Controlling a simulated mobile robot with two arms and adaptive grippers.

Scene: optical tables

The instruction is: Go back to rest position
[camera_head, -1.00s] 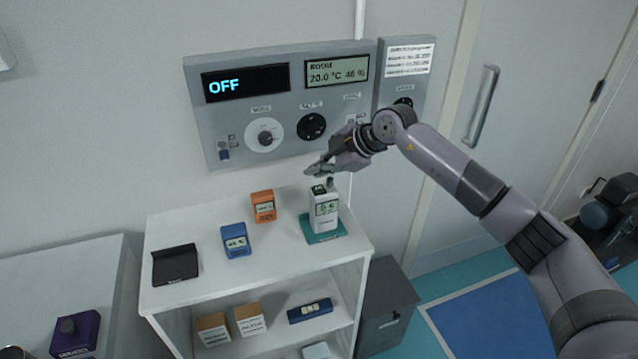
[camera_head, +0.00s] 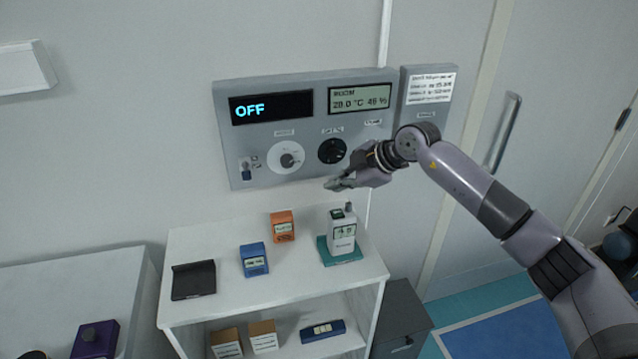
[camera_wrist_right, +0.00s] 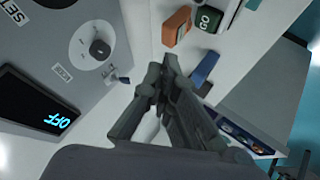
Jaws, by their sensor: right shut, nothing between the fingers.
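My right gripper (camera_head: 338,184) is shut and empty. It hangs in the air in front of the lower right part of the grey wall panel (camera_head: 222,130), above the white shelf unit (camera_head: 215,311). In the right wrist view my gripper's fingers (camera_wrist_right: 150,135) are together with nothing between them. The panel's dark display (camera_head: 270,107) reads OFF, and a second display (camera_head: 360,97) shows room readings. A white dial (camera_head: 287,158) and a black knob (camera_head: 332,151) sit below the displays. My left gripper does not show.
On the shelf top stand a black stand (camera_head: 193,280), a blue device (camera_head: 254,260), an orange device (camera_head: 282,226) and a white device (camera_head: 341,233) on a teal base. A purple box (camera_head: 96,339) sits on the left table. A door handle (camera_head: 503,130) is at right.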

